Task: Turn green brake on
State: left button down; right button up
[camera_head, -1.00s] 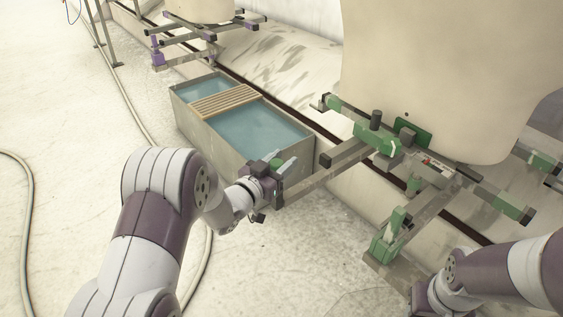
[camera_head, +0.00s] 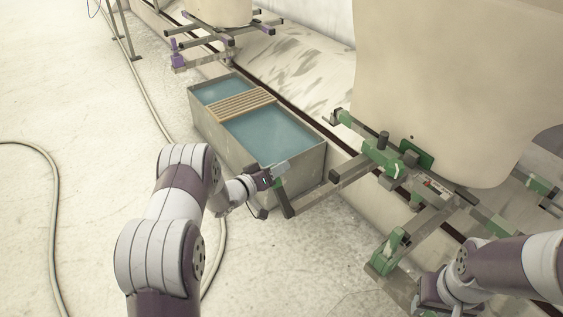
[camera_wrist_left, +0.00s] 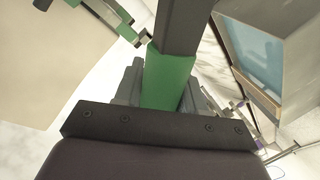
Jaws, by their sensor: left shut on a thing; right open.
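My left gripper (camera_head: 272,178) is shut on a green-sleeved dark handle; the green sleeve (camera_wrist_left: 168,80) fills the space between its fingers in the left wrist view. In the head view, a dark bar (camera_head: 284,203) runs from the gripper down to the outer end of a grey beam (camera_head: 308,200) of the green-marked carousel frame. The gripper hides most of the handle there. A green clamp (camera_head: 383,156) sits on the frame, and a green bracket (camera_head: 387,252) stands lower down. My right gripper (camera_head: 430,302) is open at the bottom edge, partly cut off.
A water tank (camera_head: 312,166) with a wooden slat rack (camera_head: 242,104) stands just behind my left gripper. A large cream vessel (camera_head: 440,90) stands above the green frame. A purple-marked frame (camera_head: 205,45) is at the back. Pale floor left of my arm is clear except for hoses (camera_head: 55,215).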

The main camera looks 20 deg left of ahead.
pick_arm(q)
jog(key=shift+w+a+f+n+g+p, duration=0.25)
jog(key=shift+a+f+n+p, duration=0.1)
jog(key=shift+f+n, duration=0.2)
jog(key=shift+w+a+f+n+g+p, duration=0.2)
jog(key=shift+a+f+n, duration=0.15)
jog(key=shift+f+n, duration=0.15)
jog(key=c, duration=0.8)
grip_release()
jog(key=shift+f, duration=0.1)
jog(key=shift+o, duration=0.2)
jog(key=p+v, duration=0.5)
jog(key=v, duration=0.7)
jog(key=shift+s+a, duration=0.25)
